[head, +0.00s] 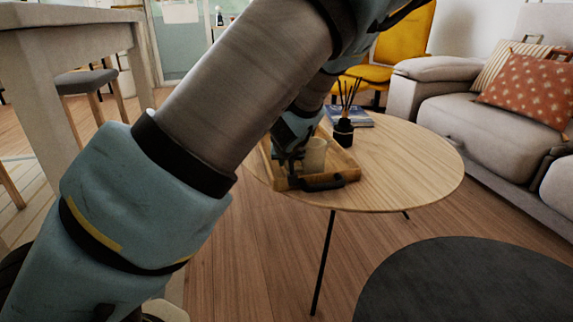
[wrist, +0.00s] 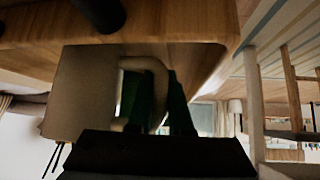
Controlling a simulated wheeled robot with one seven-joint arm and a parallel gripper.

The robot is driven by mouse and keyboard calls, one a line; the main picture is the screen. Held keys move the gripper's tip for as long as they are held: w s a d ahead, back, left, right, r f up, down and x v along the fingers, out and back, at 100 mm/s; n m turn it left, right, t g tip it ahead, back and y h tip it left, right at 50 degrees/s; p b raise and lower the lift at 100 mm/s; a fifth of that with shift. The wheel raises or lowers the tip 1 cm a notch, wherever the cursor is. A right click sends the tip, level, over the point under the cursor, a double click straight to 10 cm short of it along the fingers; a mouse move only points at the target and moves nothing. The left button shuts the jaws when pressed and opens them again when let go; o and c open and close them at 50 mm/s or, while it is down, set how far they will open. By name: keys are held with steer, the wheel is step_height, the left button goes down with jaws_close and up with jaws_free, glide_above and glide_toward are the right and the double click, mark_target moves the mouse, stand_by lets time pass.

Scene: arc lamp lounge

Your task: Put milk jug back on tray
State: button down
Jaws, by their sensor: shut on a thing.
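The milk jug (head: 315,155) is a pale beige vessel. In the head view it appears upright within the outline of the wooden tray (head: 345,160) on the round table. My gripper (head: 291,156) is at the jug's left side, partly hidden by my arm. In the wrist view, which is turned over, the jug (wrist: 82,92) shows large with its looped handle, and my gripper (wrist: 160,103) is shut on that handle. The jug's base meets the tray's wooden edge (wrist: 190,22) in the picture; I cannot tell whether it rests on the tray floor.
A dark reed diffuser (head: 343,131) stands just behind the jug, with a blue book (head: 357,118) beyond. The tray has a black handle (head: 325,181) in front. The right part of the round table (head: 410,165) is clear. A grey sofa (head: 465,105) stands to the right.

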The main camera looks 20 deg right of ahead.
steer(key=shift+r, duration=0.1)
steer(key=c, duration=0.8)
jaws_free()
steer(key=shift+c, duration=0.2)
steer(key=shift+s+r, duration=0.25)
steer(key=shift+r, duration=0.1)
steer(key=p+v, duration=0.4)
steer(key=v, duration=0.7)
